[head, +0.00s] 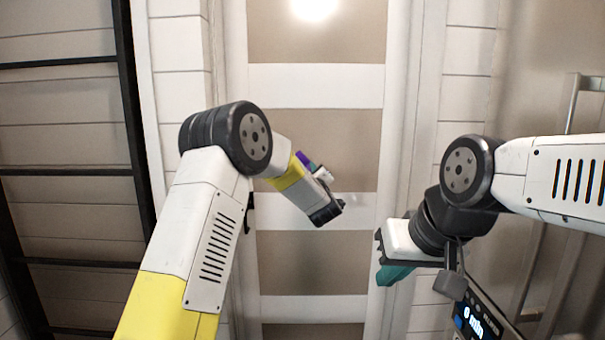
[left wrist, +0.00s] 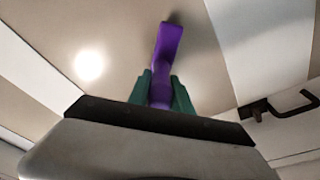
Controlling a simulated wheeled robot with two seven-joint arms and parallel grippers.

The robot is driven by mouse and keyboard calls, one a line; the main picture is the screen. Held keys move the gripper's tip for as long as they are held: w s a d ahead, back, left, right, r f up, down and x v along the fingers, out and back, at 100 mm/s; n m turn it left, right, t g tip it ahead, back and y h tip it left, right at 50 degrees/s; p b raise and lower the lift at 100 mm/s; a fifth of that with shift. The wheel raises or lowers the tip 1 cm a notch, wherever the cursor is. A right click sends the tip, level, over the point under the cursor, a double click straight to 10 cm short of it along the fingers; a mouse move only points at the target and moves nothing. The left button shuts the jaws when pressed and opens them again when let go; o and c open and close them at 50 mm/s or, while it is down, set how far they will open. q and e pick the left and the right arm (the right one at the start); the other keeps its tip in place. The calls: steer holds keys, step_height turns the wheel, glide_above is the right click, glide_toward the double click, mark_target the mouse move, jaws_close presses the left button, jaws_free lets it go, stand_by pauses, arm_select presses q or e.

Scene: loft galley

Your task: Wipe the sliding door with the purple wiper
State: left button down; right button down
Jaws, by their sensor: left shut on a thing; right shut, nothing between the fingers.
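The sliding door (head: 318,135) stands straight ahead in the head view, with beige panels between white bars. My left gripper (head: 328,213) is in front of its lower middle part. In the left wrist view, the green fingers of my left gripper (left wrist: 160,92) are shut on the purple wiper (left wrist: 168,45). The wiper's head is close to the beige door panel with a shadow beside it; I cannot tell whether they touch. In the head view only a small purple bit shows beside my left wrist.
A black frame with rungs (head: 128,100) stands at the left against a panelled wall. White boarded wall strips flank the door. A grey-beige front with a long metal handle (head: 574,105) is at the right. A dark hook-shaped handle (left wrist: 285,104) shows in the left wrist view.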

arm_select(q)
steer(key=d, duration=1.1)
stand_by(0.8)
steer(key=shift+s+a, duration=0.15)
steer(key=shift+s, duration=2.65)
steer(key=shift+s, duration=1.5)
